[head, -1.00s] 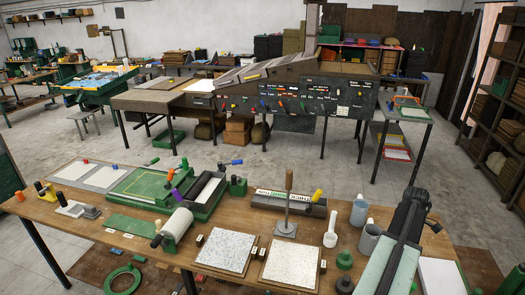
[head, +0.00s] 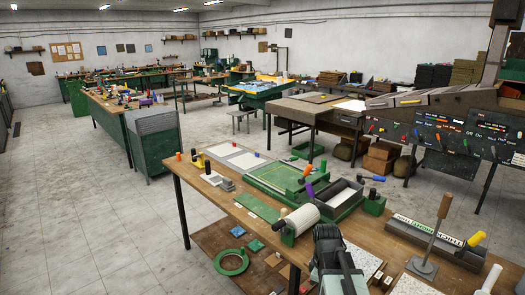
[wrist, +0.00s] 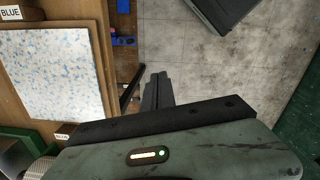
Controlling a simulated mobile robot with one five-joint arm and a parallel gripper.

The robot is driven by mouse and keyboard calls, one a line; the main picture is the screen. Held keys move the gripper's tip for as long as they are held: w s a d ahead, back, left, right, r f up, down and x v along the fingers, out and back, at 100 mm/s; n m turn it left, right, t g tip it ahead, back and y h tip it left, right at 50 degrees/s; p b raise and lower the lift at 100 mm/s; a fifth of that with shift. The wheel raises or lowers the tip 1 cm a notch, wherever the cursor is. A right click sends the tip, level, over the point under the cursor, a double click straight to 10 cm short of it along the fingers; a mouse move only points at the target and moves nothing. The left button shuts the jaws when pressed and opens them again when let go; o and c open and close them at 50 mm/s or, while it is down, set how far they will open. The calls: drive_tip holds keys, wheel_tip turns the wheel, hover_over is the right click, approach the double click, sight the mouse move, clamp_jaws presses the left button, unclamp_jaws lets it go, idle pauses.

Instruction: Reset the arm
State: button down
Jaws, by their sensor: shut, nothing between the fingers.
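My gripper (wrist: 157,92) shows in the wrist view as two dark fingers close together, with nothing between them. It appears beyond the table edge, with concrete floor behind it. In the head view my dark arm end (head: 333,252) is at the bottom centre, by the front edge of the wooden table (head: 215,197); its fingertips cannot be made out there. A speckled white and blue sheet (wrist: 52,72) lies on the table left of the fingers in the wrist view.
The table holds a pale roller (head: 301,219), a green bed (head: 283,176) and an upright stand (head: 425,262). A green ring (head: 231,262) and blue pieces (head: 237,231) lie on the lower shelf. Open floor (head: 90,225) is at left.

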drive_tip(key=s+a+f+m, duration=0.1)
drive_tip(key=s+a+m, duration=0.2)
drive_tip(key=a+m, duration=0.3)
drive_tip(key=m, duration=0.5)
drive_tip(key=shift+s+a+f+y, duration=0.2)
drive_tip(key=shift+a+y, duration=0.1)
drive_tip(key=shift+a, duration=0.1)
